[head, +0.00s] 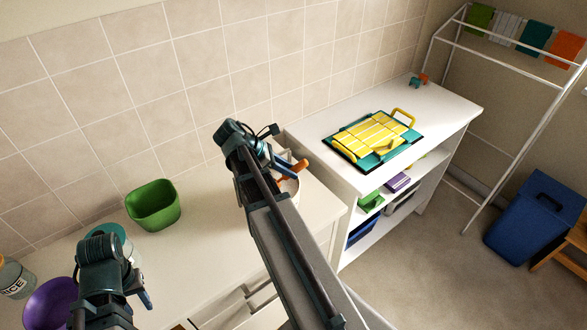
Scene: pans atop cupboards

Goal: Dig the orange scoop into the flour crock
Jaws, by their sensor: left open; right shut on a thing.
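The orange scoop (297,170) shows as a short orange piece at my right gripper (284,166), in the middle of the head view. My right gripper is shut on it. A pale round vessel (289,188), which looks like the flour crock, stands just below on the lower counter. My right arm covers much of it, and its label and contents are hidden. I cannot tell whether the scoop's bowl is inside it or above it. My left gripper (143,291) is open at the lower left, over the front of the counter.
A green tub (153,206), a purple bowl (52,304) and a grey crock marked "ICE" (15,279) stand on the left counter. A yellow rack on a teal tray (372,139) lies on the higher white cupboard (460,107). Counter between the green tub and my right arm is clear.

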